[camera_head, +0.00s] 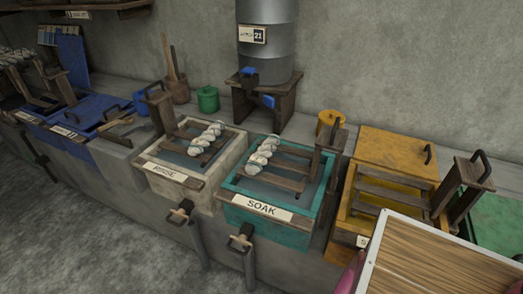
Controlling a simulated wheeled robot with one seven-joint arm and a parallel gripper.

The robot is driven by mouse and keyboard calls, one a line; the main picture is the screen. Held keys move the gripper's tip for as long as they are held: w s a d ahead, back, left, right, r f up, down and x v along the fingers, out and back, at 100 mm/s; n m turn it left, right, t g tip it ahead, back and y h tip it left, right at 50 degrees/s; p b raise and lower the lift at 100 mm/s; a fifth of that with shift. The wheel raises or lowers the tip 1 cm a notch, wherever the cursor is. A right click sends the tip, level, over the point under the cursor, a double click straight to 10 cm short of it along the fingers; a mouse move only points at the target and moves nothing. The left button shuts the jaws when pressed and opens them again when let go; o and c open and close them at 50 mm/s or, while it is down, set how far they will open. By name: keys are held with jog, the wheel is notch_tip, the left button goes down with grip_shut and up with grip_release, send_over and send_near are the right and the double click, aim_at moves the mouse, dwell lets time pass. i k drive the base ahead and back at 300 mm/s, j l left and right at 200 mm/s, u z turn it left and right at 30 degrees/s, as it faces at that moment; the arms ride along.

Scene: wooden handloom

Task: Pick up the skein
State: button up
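A pale, twisted skein (263,154) lies over the wooden slats of the teal vat labelled SOAK (262,208). A second similar pale skein (207,138) lies over the slats of the whitish vat labelled RINSE (176,176). More pale twisted pieces (14,56) show at the far left edge, too small to tell clearly. My gripper is not in view.
A yellow vat (392,148) with an upright wooden handle piece (466,184) stands right of the teal one. A wood-grained board with a white rim (440,262) fills the lower right corner. A metal tank (267,50) stands behind. Taps jut from the front. Grey floor lies open at lower left.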

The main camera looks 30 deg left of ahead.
aim_at(253, 166)
jog(key=u, duration=1.55)
